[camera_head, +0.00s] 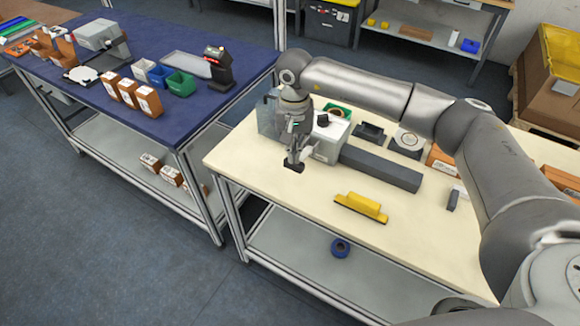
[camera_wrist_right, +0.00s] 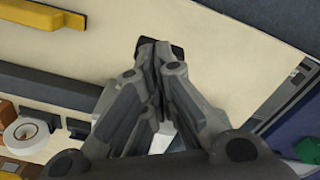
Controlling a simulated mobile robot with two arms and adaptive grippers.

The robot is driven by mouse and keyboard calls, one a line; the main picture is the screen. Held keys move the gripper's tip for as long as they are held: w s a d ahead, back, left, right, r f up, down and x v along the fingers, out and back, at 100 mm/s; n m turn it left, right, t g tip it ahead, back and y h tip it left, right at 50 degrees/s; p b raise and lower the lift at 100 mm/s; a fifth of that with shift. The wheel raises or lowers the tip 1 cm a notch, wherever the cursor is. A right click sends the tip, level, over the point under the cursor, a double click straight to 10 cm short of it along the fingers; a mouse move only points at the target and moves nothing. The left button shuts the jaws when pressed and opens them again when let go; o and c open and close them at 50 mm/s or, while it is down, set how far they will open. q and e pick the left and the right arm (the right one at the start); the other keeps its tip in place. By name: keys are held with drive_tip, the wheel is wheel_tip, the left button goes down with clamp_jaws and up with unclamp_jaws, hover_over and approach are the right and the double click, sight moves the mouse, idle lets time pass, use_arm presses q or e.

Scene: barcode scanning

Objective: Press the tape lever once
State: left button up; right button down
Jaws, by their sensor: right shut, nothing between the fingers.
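A light grey box-shaped machine (camera_head: 330,140), which looks like the tape dispenser, stands on the cream table beside my right gripper (camera_head: 296,158). My right gripper points down in front of its left side, fingers shut and empty. A small flat black piece (camera_head: 292,167), perhaps the tape lever, shows at the fingertips. In the wrist view the black piece (camera_wrist_right: 177,48) lies right at the tips of my right gripper (camera_wrist_right: 152,45). I cannot tell whether they touch. My fingers and wrist hide part of the machine. My left gripper is not in view.
A long dark grey block (camera_head: 380,168) lies right of the machine. A yellow block on a dark base (camera_head: 362,207) lies nearer the front edge. A blue table (camera_head: 200,108) stands left.

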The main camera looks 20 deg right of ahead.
sight(294, 168)
wheel_tip(294, 168, down, 8)
drive_tip(key=b, duration=0.7)
drive_tip(key=shift+w+d+f+b, duration=0.15)
drive_tip(key=shift+f+b, duration=0.1)
drive_tip(key=shift+b, duration=0.15)
drive_tip(key=shift+r, duration=0.2)
drive_tip(key=shift+r+p, duration=0.35)
wheel_tip(294, 168, up, 12)
drive_tip(key=p, duration=0.5)
drive_tip(key=shift+r, duration=0.2)
idle(1.0)
